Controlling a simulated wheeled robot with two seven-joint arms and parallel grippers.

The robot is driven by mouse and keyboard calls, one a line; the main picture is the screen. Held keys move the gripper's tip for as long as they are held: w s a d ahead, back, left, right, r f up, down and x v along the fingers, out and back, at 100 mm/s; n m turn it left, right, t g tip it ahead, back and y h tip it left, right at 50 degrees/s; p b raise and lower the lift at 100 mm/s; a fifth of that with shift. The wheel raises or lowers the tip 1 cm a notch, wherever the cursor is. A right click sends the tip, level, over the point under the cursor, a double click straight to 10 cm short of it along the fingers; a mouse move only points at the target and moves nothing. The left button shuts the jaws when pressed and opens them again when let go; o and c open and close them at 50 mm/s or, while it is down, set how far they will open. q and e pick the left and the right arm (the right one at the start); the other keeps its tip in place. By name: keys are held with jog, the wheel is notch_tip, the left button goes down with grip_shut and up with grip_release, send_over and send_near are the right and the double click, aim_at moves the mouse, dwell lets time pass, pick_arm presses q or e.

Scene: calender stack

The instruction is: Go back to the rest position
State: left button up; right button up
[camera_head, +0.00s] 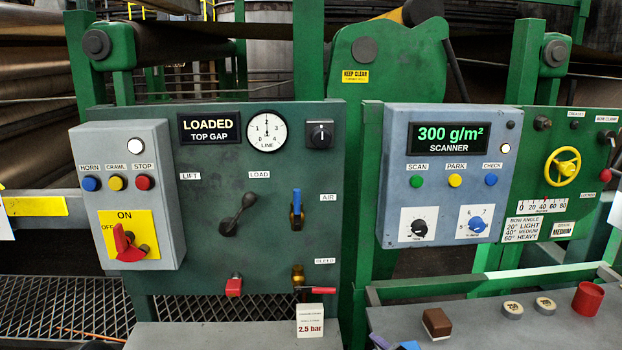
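Neither of my grippers is visible in the head view, and no part of my arms can be made out. In front of me stands a green machine with a dark green control panel (215,255). Its display (209,128) reads LOADED, TOP GAP. A black lever (237,214) sits tilted between the LIFT and LOAD labels. The blue-handled air valve (296,208) has its handle upright. The red-handled bleed valve (316,290) has its handle sideways.
A grey box (160,200) with buttons and a red switch protrudes at left. The scanner box (460,150) reads 300 g/m². A yellow handwheel (562,167) is at right. The lower-right shelf (480,330) holds a brown block (436,323), round pieces and a red cup (587,298).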

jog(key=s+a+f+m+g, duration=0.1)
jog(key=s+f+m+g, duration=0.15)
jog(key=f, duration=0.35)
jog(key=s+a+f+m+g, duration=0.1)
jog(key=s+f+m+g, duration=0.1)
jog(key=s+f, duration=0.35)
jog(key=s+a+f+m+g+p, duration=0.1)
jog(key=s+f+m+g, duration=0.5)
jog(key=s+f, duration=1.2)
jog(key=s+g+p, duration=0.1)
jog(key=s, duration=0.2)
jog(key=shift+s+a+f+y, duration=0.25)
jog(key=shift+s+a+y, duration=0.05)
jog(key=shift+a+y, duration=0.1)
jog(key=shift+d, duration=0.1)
